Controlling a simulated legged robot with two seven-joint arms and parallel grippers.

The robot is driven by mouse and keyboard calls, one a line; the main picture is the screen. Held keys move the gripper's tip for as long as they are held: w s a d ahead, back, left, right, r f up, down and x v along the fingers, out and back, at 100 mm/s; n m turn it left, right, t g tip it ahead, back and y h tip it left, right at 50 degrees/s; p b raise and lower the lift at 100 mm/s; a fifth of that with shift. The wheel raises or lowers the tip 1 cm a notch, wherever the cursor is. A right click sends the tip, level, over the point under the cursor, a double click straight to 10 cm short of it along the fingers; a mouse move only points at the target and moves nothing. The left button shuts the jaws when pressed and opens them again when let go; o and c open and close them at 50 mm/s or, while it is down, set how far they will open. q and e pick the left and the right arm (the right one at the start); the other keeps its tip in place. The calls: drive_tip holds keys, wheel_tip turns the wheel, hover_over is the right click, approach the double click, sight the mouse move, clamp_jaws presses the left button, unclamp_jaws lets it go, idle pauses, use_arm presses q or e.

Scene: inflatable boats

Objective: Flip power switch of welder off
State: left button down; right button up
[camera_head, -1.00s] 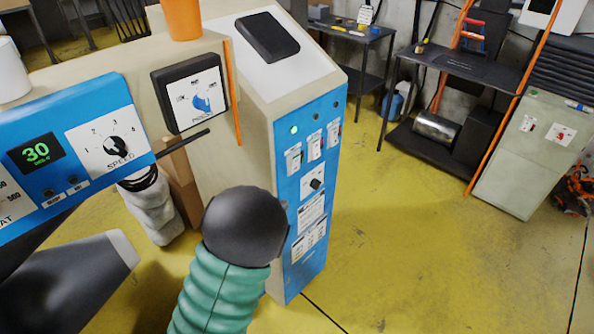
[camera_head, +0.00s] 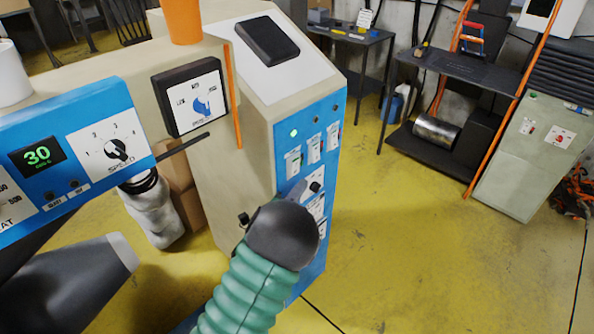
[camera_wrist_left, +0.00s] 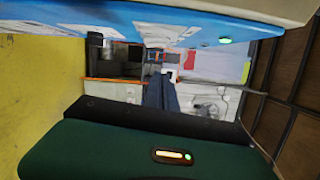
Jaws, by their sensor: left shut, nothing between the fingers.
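The welder's tall beige cabinet has a blue front panel (camera_head: 283,140) with a lit green lamp. Below the lamp are three switches: a left one (camera_head: 293,161), a middle one (camera_head: 314,146) and a right one (camera_head: 333,135). I cannot tell which is the power switch. A black rotary knob (camera_head: 316,187) sits lower. My left gripper (camera_head: 297,190) shows as a grey tip in front of the panel, just left of the knob; contact is unclear. In the left wrist view my left gripper (camera_wrist_left: 160,92) is shut and empty, with the blue panel (camera_wrist_left: 190,28) along the top. My right gripper is not seen.
A blue control box (camera_head: 75,150) with a green "30" display and a speed knob is at left. A thin dark rod (camera_head: 182,143) sticks out beside the cabinet. Black shelving (camera_head: 460,68) and a grey-green cabinet (camera_head: 530,160) stand behind. Yellow floor (camera_head: 410,240) is clear at right.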

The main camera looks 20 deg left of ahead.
sight(296, 172)
use_arm(q)
drive_tip(key=w+a, duration=0.2)
drive_tip(key=w, duration=0.1)
drive_tip(key=w+a+p, duration=0.1)
drive_tip(key=w, duration=0.1)
drive_tip(key=shift+w+a+r, duration=0.25)
